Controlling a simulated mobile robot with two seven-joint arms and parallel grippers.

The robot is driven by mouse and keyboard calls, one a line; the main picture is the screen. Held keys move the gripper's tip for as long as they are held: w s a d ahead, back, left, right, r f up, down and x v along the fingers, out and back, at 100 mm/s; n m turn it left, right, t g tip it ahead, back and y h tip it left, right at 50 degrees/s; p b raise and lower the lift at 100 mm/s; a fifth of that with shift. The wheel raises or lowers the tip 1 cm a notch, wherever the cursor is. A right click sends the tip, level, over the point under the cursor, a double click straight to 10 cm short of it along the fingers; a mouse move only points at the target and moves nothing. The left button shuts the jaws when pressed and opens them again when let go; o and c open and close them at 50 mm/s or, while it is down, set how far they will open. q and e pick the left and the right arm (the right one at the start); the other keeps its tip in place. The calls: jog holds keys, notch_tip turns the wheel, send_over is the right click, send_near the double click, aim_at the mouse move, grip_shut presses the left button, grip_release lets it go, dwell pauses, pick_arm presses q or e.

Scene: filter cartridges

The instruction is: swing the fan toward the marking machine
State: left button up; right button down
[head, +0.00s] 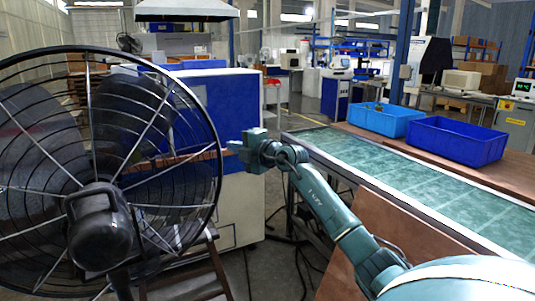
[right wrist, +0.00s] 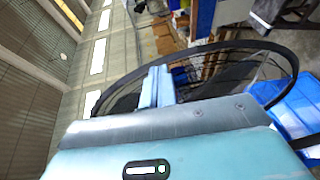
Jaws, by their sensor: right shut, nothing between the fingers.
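A large black floor fan (head: 98,228) fills the left of the head view, its motor housing facing me and its round wire cage upright. My right gripper (head: 233,147) is at the right edge of the cage, fingers shut and empty. In the right wrist view the shut fingers (right wrist: 157,88) lie across the cage rim (right wrist: 235,46); whether they touch it I cannot tell. A blue and white cabinet machine (head: 238,205) stands behind the fan, partly hidden by it; I cannot tell if it is the marking machine. My left gripper is out of view.
A green-topped conveyor table (head: 400,165) runs along the right, with two blue bins (head: 455,140) on its far side. Cables lie on the floor between cabinet and conveyor. A wooden pallet-like stand (head: 190,280) is beside the fan.

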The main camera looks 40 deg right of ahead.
jog(key=s+d+r+b, duration=0.1)
jog(key=s+d, duration=0.1)
jog(key=s, duration=0.8)
jog(key=shift+s+d+b, duration=0.2)
jog(key=shift+d+b, duration=0.05)
jog(key=shift+b, duration=0.15)
